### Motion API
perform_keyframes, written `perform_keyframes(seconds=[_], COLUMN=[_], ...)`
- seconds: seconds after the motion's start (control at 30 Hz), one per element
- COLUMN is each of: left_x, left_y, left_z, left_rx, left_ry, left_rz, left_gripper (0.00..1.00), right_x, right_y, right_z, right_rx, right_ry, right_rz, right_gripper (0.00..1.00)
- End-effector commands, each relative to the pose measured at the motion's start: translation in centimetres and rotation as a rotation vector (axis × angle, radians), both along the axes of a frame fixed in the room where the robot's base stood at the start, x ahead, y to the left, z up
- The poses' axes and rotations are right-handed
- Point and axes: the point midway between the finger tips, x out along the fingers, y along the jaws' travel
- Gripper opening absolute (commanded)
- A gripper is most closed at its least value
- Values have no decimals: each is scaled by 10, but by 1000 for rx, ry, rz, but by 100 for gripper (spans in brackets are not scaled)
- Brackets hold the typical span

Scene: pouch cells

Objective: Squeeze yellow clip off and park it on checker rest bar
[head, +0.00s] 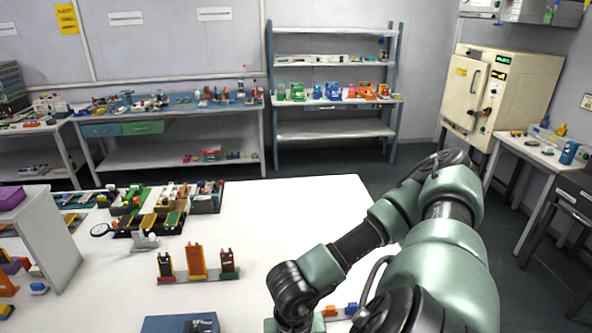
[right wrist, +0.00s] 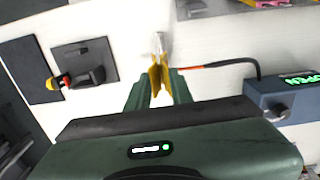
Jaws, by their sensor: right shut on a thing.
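The yellow clip (right wrist: 160,76) is between the fingertips of my right gripper (right wrist: 158,90) in the right wrist view. The gripper is shut on it. A small pale metallic piece (right wrist: 158,44) shows just beyond the clip; I cannot tell whether they touch. A red-and-black cable (right wrist: 220,64) runs from beside the clip toward a blue-grey box (right wrist: 285,98) with a green lit display that seems to read OPEN. I cannot pick out the checker's rest bar for certain. In the head view my right arm reaches down and its fingertips are hidden.
On the white table (head: 300,220), a rack holds upright orange and brown pieces (head: 196,262). A blue box (head: 165,324) sits at the bottom edge.

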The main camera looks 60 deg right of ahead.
Motion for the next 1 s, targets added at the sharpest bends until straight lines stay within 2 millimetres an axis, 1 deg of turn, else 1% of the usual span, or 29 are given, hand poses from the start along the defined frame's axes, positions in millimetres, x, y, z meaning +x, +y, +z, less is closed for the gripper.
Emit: perform_keyframes(seconds=[0.03,0.1,0.23,0.5,0.7,1.0], left_x=[0,0,0,0,0,0], left_y=[0,0,0,0,0,0], left_z=[-5,-8,-11,-10,-15,-15], left_rx=[0,0,0,0,0,0], left_ry=[0,0,0,0,0,0], left_rz=[0,0,0,0,0,0], left_gripper=[49,49,49,49,49,49], right_x=[0,0,1,1,0,0], right_y=[0,1,0,0,0,0], right_z=[-7,-14,-21,-21,-22,-21], right_rx=[1,2,1,1,0,0], right_ry=[0,1,0,-1,1,1], right_rz=[-1,-2,-3,-4,-4,-4], right_gripper=[0,0,0,0,0,0])
